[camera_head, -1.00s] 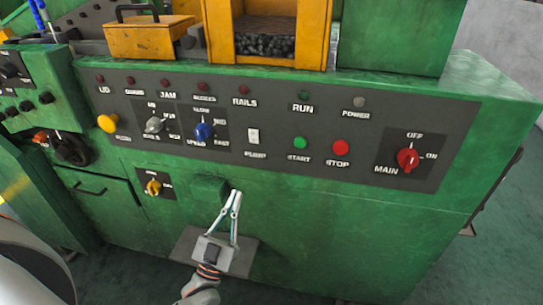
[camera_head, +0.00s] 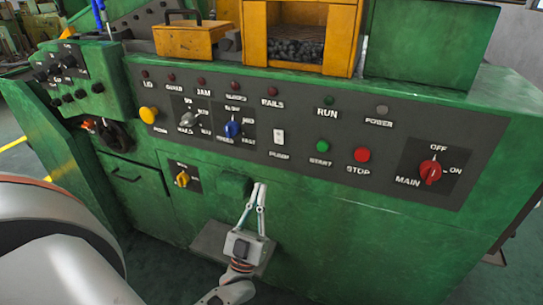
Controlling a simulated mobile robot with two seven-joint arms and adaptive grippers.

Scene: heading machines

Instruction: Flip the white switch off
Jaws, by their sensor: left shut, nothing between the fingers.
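The white switch (camera_head: 279,136) is a small upright rocker on the dark control panel, just above the label PUMP. It is too small to tell which way it is tipped. My left gripper (camera_head: 261,186) is in front of the green machine below the panel, pointing up. Its fingers are shut with nothing between them. The fingertips are below and a little left of the switch, apart from it in the picture. My right gripper is not in view.
Near the switch on the panel (camera_head: 400,150) are a blue knob (camera_head: 232,130), a green START button (camera_head: 323,146), a red STOP button (camera_head: 362,154) and a red MAIN knob (camera_head: 430,172). A yellow knob (camera_head: 182,179) sits lower left. A grey plate (camera_head: 210,240) juts out below.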

